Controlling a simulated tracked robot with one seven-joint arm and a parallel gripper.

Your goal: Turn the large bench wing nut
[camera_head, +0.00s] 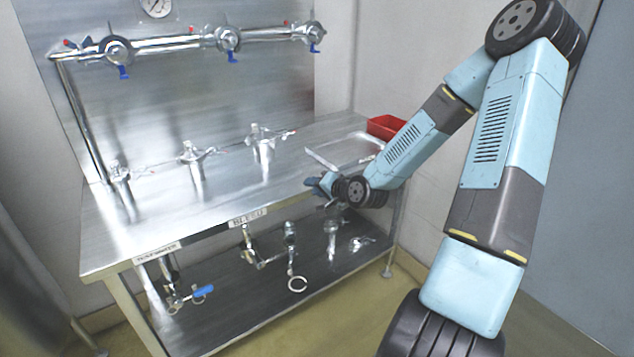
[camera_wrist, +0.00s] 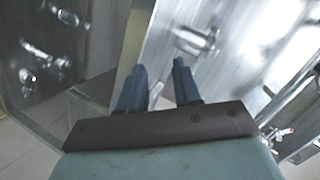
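Three upright metal fittings with wing-like handles stand in a row on the steel bench: left (camera_head: 120,174), middle (camera_head: 195,156) and right (camera_head: 262,142). The right one looks largest; I cannot tell for sure which bears the large wing nut. My gripper (camera_head: 314,184) is by the bench's front edge, right of and nearer than the right fitting, apart from it. In the wrist view my gripper (camera_wrist: 159,77) has its two blue fingers spread with nothing between them. A blurred metal fitting (camera_wrist: 196,40) shows beyond the fingertips, slightly right.
The bench top (camera_head: 225,195) is clear in front of the fittings. A pipe with valves (camera_head: 227,38) crosses the back panel. More valves (camera_head: 290,258) are on or above the lower shelf.

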